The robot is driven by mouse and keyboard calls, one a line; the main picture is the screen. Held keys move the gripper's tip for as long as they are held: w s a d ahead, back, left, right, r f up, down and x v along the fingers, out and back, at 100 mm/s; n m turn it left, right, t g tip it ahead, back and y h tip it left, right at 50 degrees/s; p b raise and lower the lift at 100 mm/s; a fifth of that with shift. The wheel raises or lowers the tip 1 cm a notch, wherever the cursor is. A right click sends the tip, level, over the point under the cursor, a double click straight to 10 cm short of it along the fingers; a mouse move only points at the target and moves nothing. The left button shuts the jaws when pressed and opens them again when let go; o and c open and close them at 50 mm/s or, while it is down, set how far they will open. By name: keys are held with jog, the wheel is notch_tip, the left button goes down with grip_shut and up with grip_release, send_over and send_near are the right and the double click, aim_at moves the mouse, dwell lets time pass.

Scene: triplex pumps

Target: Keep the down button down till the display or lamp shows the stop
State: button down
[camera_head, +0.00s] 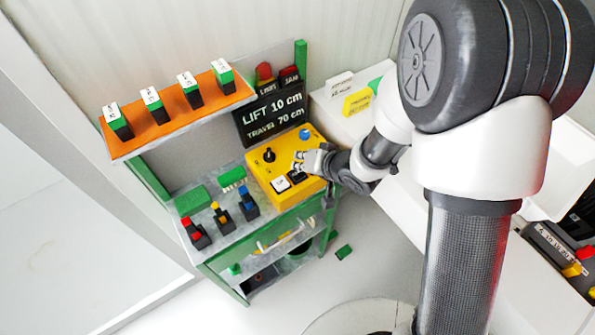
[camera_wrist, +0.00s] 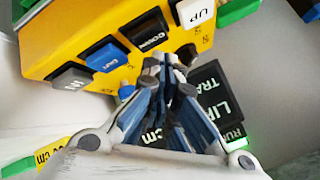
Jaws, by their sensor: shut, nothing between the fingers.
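The yellow control box (camera_head: 258,172) stands on the green-framed bench with a white UP button (camera_head: 280,184) and a black DOWN button (camera_head: 298,177). In the wrist view the DOWN button (camera_wrist: 146,31) lies beside the UP button (camera_wrist: 195,12). My gripper (camera_head: 299,160) is shut and empty, its tips (camera_wrist: 167,62) close to the DOWN button. I cannot tell whether they touch it. The black display (camera_head: 270,113) reads LIFT 10 cm, TRAVEL 70 cm. Above it are dark red lamps, one marked JAM (camera_head: 289,75); the other's label is unclear. A green RUN lamp (camera_wrist: 238,143) glows in the wrist view.
The box also has a black lever (camera_head: 268,155), a blue knob (camera_head: 305,134) and a blue OUT button (camera_wrist: 105,57). An orange shelf (camera_head: 178,122) with labelled green-and-black blocks is at the left. Coloured blocks (camera_head: 220,214) stand left of the box. A green piece (camera_head: 343,252) lies on the floor.

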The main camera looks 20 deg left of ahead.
jog(key=shift+f, duration=0.15)
jog(key=shift+f, duration=0.25)
jog(key=shift+f+b, duration=0.55)
dwell(0.8)
jog(key=shift+r, duration=0.1)
dwell(3.9)
jog(key=shift+r+p, duration=0.85)
jog(key=shift+p, duration=0.2)
notch_tip(320, 180, up, 5)
jog(key=p, duration=0.5)
jog(key=shift+r, duration=0.1)
